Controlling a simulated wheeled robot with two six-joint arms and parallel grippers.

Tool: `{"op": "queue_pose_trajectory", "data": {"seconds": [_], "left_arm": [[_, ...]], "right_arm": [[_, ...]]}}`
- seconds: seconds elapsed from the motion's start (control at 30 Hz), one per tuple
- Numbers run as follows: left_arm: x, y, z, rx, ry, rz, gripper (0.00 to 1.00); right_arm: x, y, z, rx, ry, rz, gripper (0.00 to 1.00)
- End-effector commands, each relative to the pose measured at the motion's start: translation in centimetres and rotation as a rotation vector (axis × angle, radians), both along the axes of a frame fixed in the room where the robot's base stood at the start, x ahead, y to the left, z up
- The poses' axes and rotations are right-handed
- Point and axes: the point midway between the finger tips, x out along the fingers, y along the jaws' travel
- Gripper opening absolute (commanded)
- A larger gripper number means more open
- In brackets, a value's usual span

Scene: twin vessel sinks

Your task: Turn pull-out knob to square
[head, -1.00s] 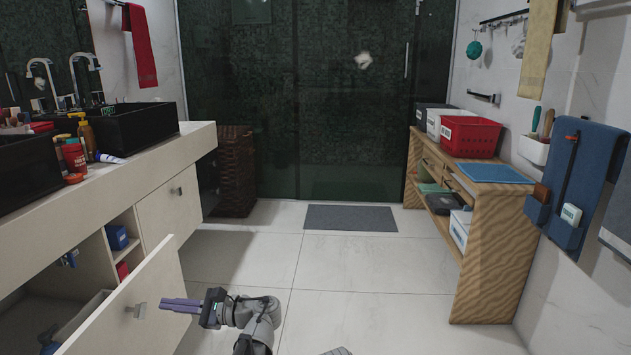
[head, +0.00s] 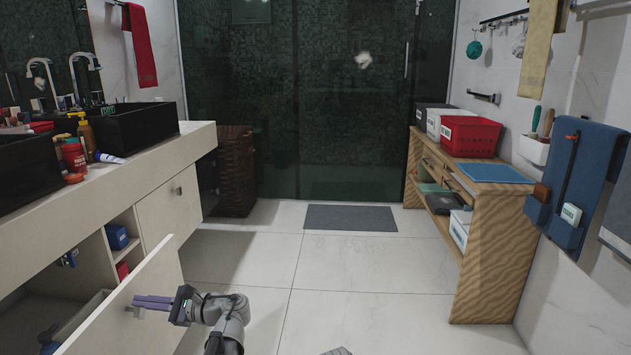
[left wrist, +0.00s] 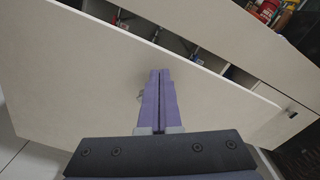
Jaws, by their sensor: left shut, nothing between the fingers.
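The open cream cabinet front (head: 115,325) stands out from the vanity at lower left. A small grey knob (head: 135,313) on its face is mostly hidden behind my left gripper (head: 136,302). The gripper is shut and empty, its purple fingers pointing left across the knob. In the left wrist view my left gripper (left wrist: 160,72) is shut in front of the same panel (left wrist: 80,90). A sliver of the knob (left wrist: 140,96) shows beside the fingers. Whether the fingers touch it I cannot tell. My right gripper is not in view.
Another closed door with a knob (head: 179,190) is farther along the vanity. Bottles (head: 86,135) stand on the counter (head: 150,160). The opened cabinet shows pipes and a blue box (head: 117,237). The tiled floor (head: 340,270) in the middle is clear; a wooden shelf (head: 485,260) stands at right.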

Motion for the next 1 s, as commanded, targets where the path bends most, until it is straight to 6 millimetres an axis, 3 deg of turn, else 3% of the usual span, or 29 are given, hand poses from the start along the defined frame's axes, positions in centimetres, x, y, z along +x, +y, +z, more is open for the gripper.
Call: {"op": "queue_pose_trajectory", "data": {"seconds": [1.0], "left_arm": [[0.14, -0.05, -0.92, -0.002, 0.000, -0.001, 0.00]], "right_arm": [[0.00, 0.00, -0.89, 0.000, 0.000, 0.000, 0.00]]}}
